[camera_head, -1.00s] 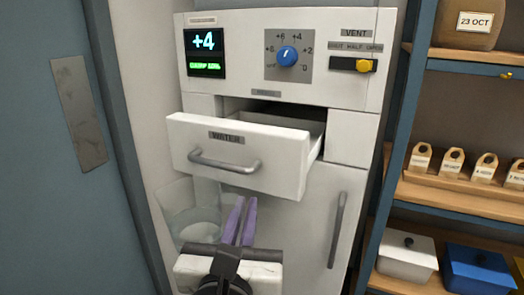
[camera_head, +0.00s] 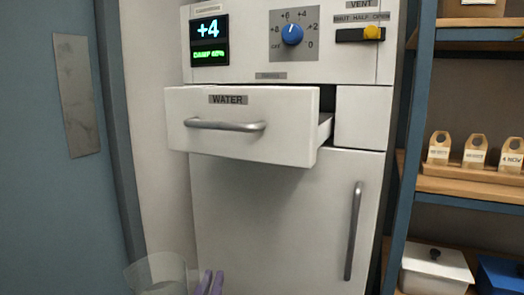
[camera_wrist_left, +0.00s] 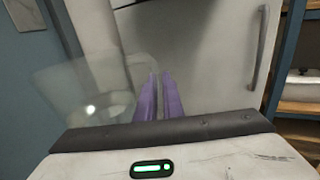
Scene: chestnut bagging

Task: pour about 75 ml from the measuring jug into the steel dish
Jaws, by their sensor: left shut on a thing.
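The measuring jug (camera_head: 160,272) is clear and see-through, at the bottom left of the head view, cut off by the frame edge. It shows large and faint in the left wrist view (camera_wrist_left: 85,88), left of the fingers; its liquid level cannot be read. My left gripper (camera_head: 209,281) has purple fingers, close together beside the jug; they also show in the left wrist view (camera_wrist_left: 158,92). It is shut on the jug, below the drawer. The drawer marked WATER (camera_head: 240,143) stands pulled out. No steel dish shows; the drawer's inside is hidden behind its front. My right gripper is out of view.
The white cabinet has a blue dial (camera_head: 292,34), a display (camera_head: 209,41) and a yellow vent slider (camera_head: 372,32) above the drawer. A closed door with an upright handle (camera_head: 354,230) is below. A blue-framed shelf (camera_head: 404,190) stands to the right.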

